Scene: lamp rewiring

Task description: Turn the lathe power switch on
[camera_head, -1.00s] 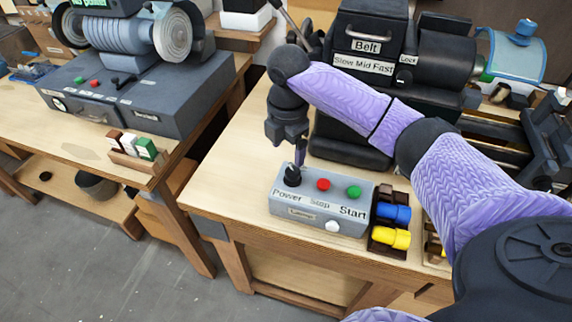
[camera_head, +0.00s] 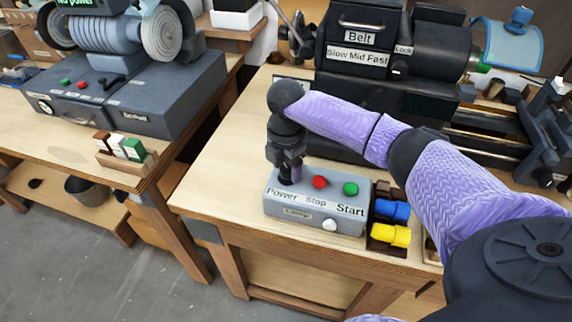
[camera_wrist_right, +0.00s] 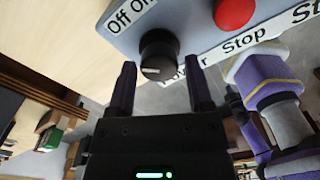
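The lathe control box (camera_head: 280,207) is grey, with labels Power, Stop and Start, a red button (camera_head: 320,182) and a green button (camera_head: 351,189). My right gripper (camera_head: 289,180) points down at the Power end and hides the black knob in the head view. The right wrist view shows the black power knob (camera_wrist_right: 158,55) with a white mark, near an "Off On" label (camera_wrist_right: 132,14). My open right gripper (camera_wrist_right: 159,72) has a finger on each side of the knob's near edge, with visible gaps. My left gripper is not in view.
Blue (camera_head: 392,210) and yellow (camera_head: 390,234) pieces sit in a wooden holder right of the box. The dark lathe (camera_head: 365,90) stands behind. The bench (camera_head: 222,165) is clear left of the box. A grinder (camera_head: 105,50) stands on the left bench.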

